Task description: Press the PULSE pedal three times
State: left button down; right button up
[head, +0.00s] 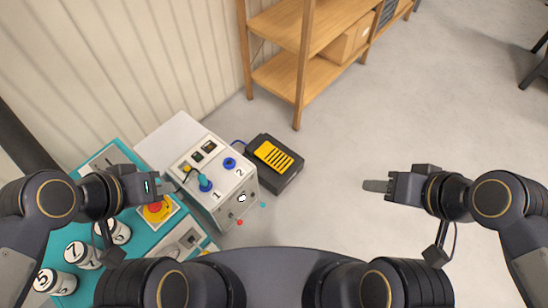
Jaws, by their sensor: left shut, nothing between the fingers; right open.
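A black foot pedal (284,178) with a yellow, black-slotted top plate stands on the grey floor, just right of a white control box. No PULSE lettering can be read on it. My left gripper (170,187) is shut and empty, over the teal bench by the left side of the control box, apart from the pedal. My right gripper (376,186) is open and empty above the clear floor, well to the right of the pedal.
The control box (222,200) carries blue knobs and numbers 1 and 2. A red button on yellow (157,210) and several numbered white cylinders (82,256) are on the teal bench (127,223). A wooden shelf (282,78) stands behind.

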aim_at(273, 156)
jog(key=i+l+u, duration=0.1)
jog(key=u, duration=0.3)
jog(key=i+l+u, duration=0.1)
jog(key=u, duration=0.25)
jog(key=l+u, duration=0.4)
jog(key=i+l+u, duration=0.2)
jog(key=l, duration=0.55)
jog(key=i+l+u, duration=0.2)
jog(key=l, duration=0.6)
jog(key=l+u, duration=0.15)
jog(key=l, duration=1.3)
